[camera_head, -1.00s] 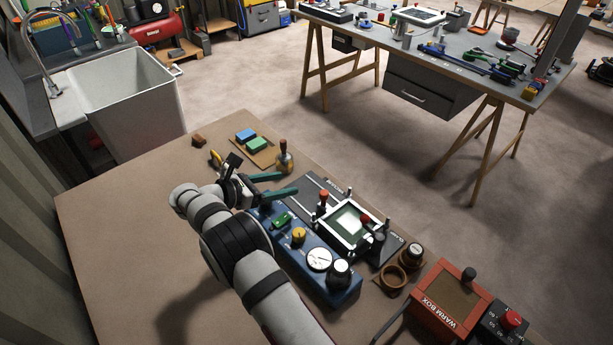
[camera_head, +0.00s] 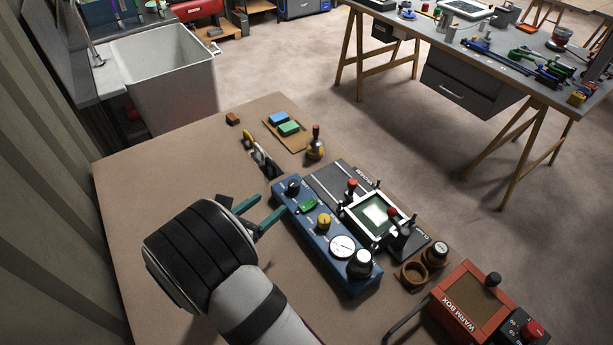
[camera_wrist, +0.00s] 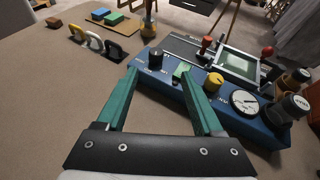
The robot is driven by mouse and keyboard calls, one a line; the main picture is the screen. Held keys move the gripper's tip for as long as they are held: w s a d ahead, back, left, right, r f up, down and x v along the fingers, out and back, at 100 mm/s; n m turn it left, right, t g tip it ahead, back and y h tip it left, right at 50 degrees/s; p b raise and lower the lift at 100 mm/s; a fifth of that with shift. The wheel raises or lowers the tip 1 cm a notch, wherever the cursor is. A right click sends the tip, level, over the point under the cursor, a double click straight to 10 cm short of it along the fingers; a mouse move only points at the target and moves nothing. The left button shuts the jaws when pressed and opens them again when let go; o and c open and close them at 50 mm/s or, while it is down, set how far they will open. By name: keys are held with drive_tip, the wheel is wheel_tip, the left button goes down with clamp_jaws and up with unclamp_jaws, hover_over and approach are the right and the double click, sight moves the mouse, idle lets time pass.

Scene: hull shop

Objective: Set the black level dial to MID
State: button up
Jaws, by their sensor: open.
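A blue control box (camera_head: 316,235) sits on the brown bench. A small black dial (camera_head: 292,187) is at its far left end; it also shows in the wrist view (camera_wrist: 155,59). The labels are too small to read, so I cannot tell the dial's setting. My gripper (camera_head: 270,204) has green fingers, open and empty, just left of the box. In the wrist view, the small black dial appears beyond and between my fingertips (camera_wrist: 160,74), apart from them.
On the box are a green switch (camera_head: 307,205), a yellow knob (camera_head: 324,221) and a white gauge (camera_head: 342,246). A framed press (camera_head: 378,212) with red-topped handles stands behind. A red warm box (camera_head: 468,307) is at lower right.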

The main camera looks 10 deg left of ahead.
sight(292, 184)
drive_tip(key=x, duration=1.5)
drive_tip(key=shift+s+a+f, duration=0.1)
drive_tip(key=shift+a+f, duration=0.25)
drive_tip(key=shift+a, duration=0.05)
clamp_jaws()
